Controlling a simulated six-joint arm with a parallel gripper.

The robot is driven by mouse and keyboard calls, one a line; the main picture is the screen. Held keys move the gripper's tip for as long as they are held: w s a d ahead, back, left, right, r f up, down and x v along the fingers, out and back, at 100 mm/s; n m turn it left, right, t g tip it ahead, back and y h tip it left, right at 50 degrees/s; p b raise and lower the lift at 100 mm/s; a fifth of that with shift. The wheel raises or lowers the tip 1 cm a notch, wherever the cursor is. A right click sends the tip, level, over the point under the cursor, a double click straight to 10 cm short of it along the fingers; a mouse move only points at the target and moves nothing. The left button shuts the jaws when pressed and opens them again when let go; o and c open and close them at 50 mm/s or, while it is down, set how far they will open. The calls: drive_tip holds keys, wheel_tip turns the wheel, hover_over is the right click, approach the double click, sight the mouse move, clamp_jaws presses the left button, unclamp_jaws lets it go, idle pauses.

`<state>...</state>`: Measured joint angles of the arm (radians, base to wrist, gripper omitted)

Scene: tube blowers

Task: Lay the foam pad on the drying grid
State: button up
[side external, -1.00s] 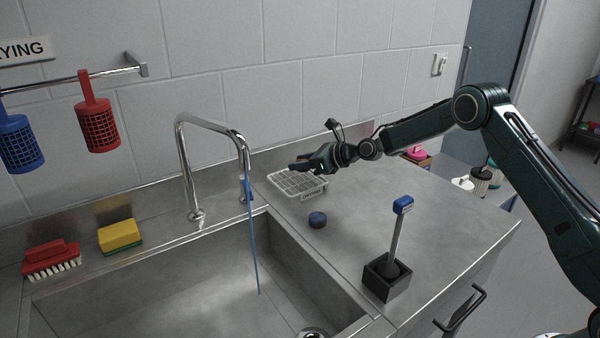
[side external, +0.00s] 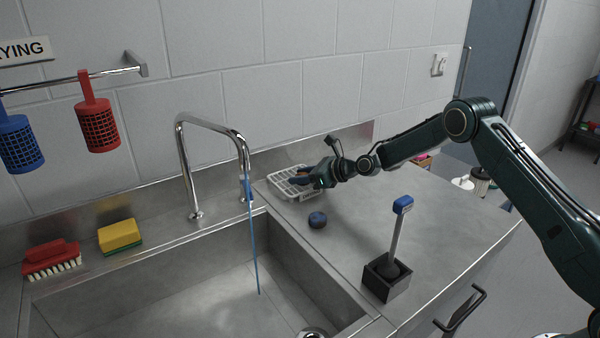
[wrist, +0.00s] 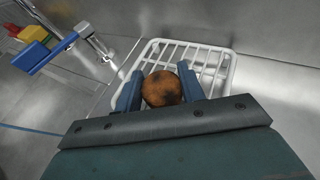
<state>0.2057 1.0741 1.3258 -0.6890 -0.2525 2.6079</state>
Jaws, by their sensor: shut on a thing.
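The foam pad (wrist: 162,89) is a round orange piece with dark patches in the wrist view. My gripper (wrist: 158,82) is shut on it, with one blue finger on each side. The drying grid (wrist: 231,72) is a pale wire rack beneath and beyond the fingers. In the side external view the grid (side external: 270,181) sits on the counter against the back wall, and my gripper (side external: 300,180) is low over its right part. The pad is mostly hidden by the fingers there. I cannot tell whether the pad touches the bars.
A dark blue round piece (side external: 317,220) lies on the counter in front of the grid. A blue-topped brush (side external: 401,225) stands in a black holder (side external: 386,278). The faucet (side external: 188,165) and sink (side external: 190,285) are to the left. Open counter lies right of the grid.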

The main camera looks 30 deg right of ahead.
drive_tip(key=shift+f, duration=0.1)
drive_tip(key=o, duration=1)
drive_tip(key=shift+s+d+r, duration=0.35)
drive_tip(key=shift+s, duration=0.15)
drive_tip(key=shift+v, duration=5.35)
drive_tip(key=shift+a+r, duration=0.15)
